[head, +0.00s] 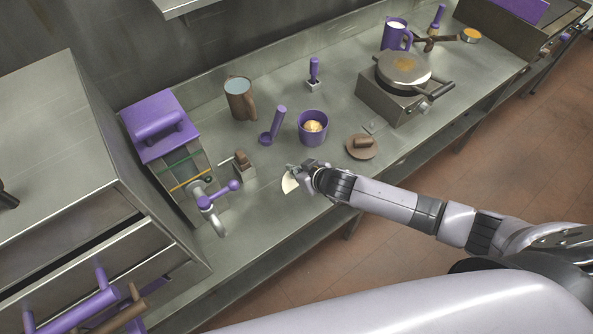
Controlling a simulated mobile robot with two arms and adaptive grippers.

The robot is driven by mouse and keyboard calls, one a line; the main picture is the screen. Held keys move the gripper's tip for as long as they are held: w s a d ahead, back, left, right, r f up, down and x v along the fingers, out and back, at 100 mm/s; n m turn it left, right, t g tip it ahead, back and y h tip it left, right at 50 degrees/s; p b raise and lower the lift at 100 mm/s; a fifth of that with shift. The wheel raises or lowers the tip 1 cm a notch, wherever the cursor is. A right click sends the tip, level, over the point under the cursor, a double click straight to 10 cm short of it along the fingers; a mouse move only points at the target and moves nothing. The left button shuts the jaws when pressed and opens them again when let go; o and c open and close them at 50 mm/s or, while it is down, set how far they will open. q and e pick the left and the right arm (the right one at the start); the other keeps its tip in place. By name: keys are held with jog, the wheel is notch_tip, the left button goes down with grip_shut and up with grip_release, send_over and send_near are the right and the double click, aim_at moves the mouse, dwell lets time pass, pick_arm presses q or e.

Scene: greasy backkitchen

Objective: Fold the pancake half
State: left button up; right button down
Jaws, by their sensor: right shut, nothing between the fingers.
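A pale, flat piece that looks like the pancake (289,185) lies on the steel counter in the middle of the head view. Its right part is hidden behind my right gripper, so I cannot tell its full shape or whether it is folded. My right gripper (298,174) is at the pancake's upper right edge, low over the counter. Its fingers are shut with nothing between them. I cannot tell whether they touch the pancake. My left gripper is not in view.
A purple bowl (313,137), a brown disc with a knob (361,153), a purple ladle (279,121) and a brown mug (234,108) stand behind the gripper. A purple-handled tap (224,193) is left. Bare counter lies in front.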

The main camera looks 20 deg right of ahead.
jog(key=p+v, duration=0.7)
jog(key=v, duration=0.1)
dwell(0.5)
